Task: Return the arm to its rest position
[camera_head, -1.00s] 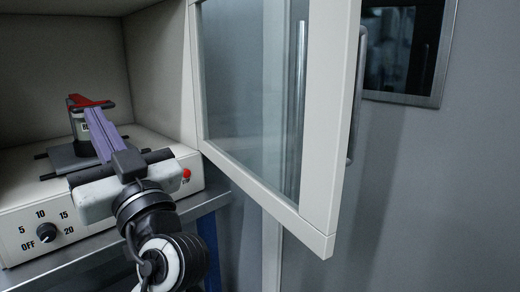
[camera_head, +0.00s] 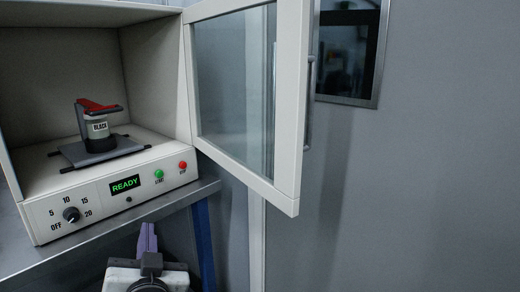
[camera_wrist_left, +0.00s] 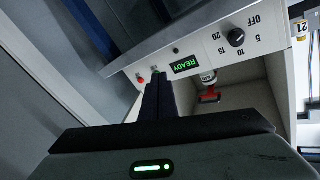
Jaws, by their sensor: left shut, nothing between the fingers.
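My left gripper (camera_head: 148,238) is at the bottom of the head view, below the front edge of the shelf and outside the cabinet. Its purple fingers are shut together with nothing between them. The left wrist view also shows its dark fingers (camera_wrist_left: 159,98), with the cabinet's front panel beyond them. A small jar labelled BLACK (camera_head: 98,128), under a red-topped holder (camera_head: 98,106), stands upright inside the cabinet, apart from the gripper. My right gripper is not seen.
The cabinet (camera_head: 165,190) stands on a metal shelf (camera_head: 203,186) with a blue leg (camera_head: 204,240). Its glass door (camera_head: 290,110) is swung open to the right. Its panel has a dial (camera_head: 71,214), a green READY display (camera_head: 125,185) and green and red buttons. Space below the door looks clear.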

